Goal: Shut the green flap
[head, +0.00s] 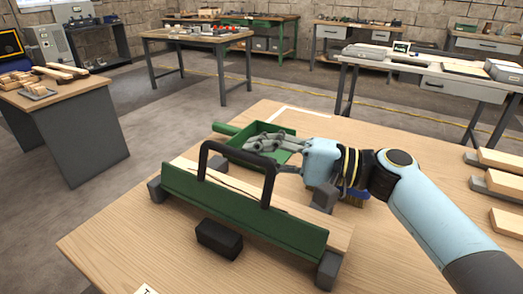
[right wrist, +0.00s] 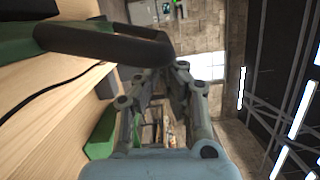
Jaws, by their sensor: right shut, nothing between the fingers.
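The long green flap (head: 235,212) lies along the front of a wooden board on the near table, tilted, with a black arched handle (head: 240,153) standing up from it. In the right wrist view the handle (right wrist: 105,45) crosses the upper left, close to my fingers, with part of the green flap (right wrist: 15,45) at the left edge. My right gripper (head: 240,147) is shut and empty, pointing left behind the handle and above a green tray. Whether it touches the handle I cannot tell. My left gripper is out of view.
The green tray (head: 276,128) sits behind the board. A black block (head: 218,238) lies in front of the flap, and grey blocks (head: 328,270) stand at the board's corners. Wooden pieces (head: 505,160) lie at the right. The table's front right is clear.

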